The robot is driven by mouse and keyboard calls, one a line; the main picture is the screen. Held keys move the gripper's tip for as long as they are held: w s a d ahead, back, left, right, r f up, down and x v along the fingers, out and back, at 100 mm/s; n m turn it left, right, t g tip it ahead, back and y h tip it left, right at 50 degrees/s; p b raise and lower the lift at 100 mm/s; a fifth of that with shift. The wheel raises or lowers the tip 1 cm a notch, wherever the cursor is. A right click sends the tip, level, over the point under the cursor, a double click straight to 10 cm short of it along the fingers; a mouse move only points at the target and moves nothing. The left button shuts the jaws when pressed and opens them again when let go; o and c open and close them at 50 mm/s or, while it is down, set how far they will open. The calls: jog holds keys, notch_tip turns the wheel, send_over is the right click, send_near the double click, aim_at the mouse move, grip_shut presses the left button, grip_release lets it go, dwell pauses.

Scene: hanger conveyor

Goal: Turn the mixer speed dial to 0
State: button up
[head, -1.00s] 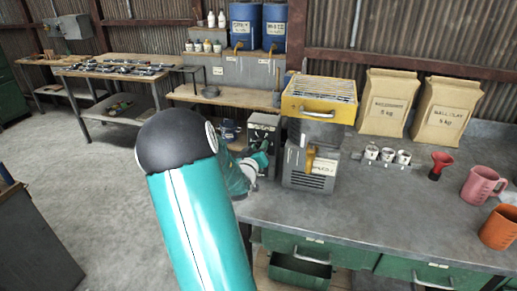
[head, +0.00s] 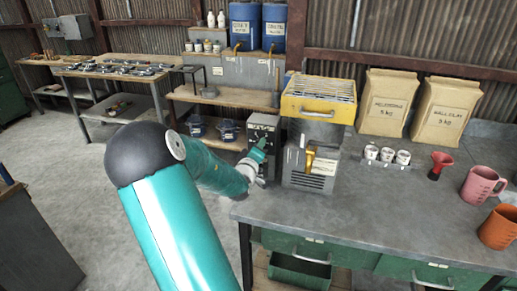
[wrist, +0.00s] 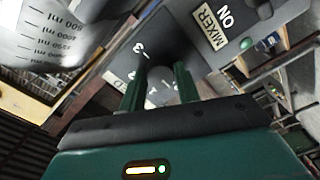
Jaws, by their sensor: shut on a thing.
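The mixer speed dial (wrist: 160,76) is a small grey knob on a dark panel in the wrist view, with white numbers around it, a 3 among them. My gripper (wrist: 160,88) is shut on the dial, one green finger on each side. The fingers hide part of the scale, and I cannot tell which number the dial points to. In the head view the dark control box (head: 263,124) stands on the bench left of the yellow-topped machine. My gripper (head: 257,155) is at its front and hides the dial there.
A MIXER label (wrist: 212,29) and a green light or button (wrist: 246,43) are on the panel beside the dial. The yellow-topped machine (head: 318,100) stands close on the right. The grey bench top (head: 340,215) is clear in front.

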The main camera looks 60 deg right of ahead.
jog(key=o, duration=1)
jog(key=shift+a, duration=0.15)
jog(key=a, duration=0.4)
jog(key=s+a, duration=0.1)
jog(key=a, duration=0.4)
jog(key=s+a, duration=0.1)
jog(key=a, duration=0.3)
jog(key=shift+s+a, duration=0.1)
jog(key=shift+a, duration=0.1)
